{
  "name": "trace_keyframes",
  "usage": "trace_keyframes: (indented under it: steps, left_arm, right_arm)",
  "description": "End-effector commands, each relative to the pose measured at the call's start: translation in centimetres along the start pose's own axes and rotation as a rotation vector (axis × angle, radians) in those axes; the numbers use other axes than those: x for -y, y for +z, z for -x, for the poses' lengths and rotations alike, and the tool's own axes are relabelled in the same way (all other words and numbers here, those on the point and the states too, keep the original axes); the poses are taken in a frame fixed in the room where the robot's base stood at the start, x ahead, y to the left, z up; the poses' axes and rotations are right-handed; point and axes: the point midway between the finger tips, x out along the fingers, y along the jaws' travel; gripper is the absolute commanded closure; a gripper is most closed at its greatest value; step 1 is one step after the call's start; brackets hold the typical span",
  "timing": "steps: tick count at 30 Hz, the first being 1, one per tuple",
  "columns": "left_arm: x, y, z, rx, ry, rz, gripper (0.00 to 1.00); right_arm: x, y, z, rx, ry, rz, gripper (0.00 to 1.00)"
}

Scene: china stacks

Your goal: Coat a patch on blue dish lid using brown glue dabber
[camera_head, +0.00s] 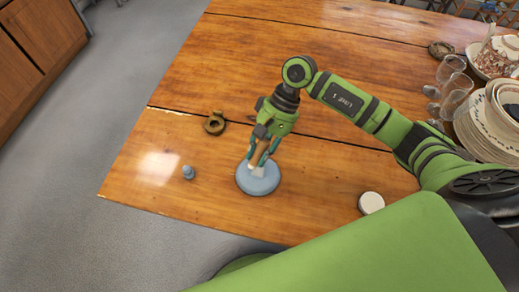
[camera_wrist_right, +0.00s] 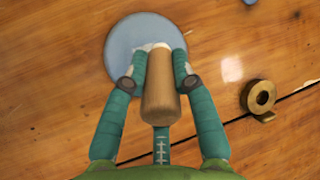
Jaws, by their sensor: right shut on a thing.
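The blue dish lid (camera_head: 258,183) lies flat on the wooden table, left of the middle; it also shows in the right wrist view (camera_wrist_right: 118,45). My right gripper (camera_head: 264,160) is above the lid, shut on the brown glue dabber (camera_wrist_right: 160,88). The dabber's brown handle is between the fingers in the wrist view, and its pale tip points down at the lid. A whitish patch shows on the lid around the tip. I cannot tell whether the tip touches the surface. My left gripper is not in view.
A brown tape roll (camera_head: 214,124) lies behind and left of the lid. A small grey-blue object (camera_head: 188,172) stands to its left, and a white round container (camera_head: 371,203) to its right. Stacked plates (camera_head: 490,125) and glasses (camera_head: 455,103) crowd the right side. The table's left part is mostly clear.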

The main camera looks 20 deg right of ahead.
Motion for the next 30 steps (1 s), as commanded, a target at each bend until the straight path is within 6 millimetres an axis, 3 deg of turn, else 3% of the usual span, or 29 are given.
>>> trace_keyframes:
  steps: [30]
  left_arm:
    - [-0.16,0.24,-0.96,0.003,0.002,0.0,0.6]
  right_arm:
    - [-0.28,-0.28,-0.6,0.0,0.0,0.0,1.0]
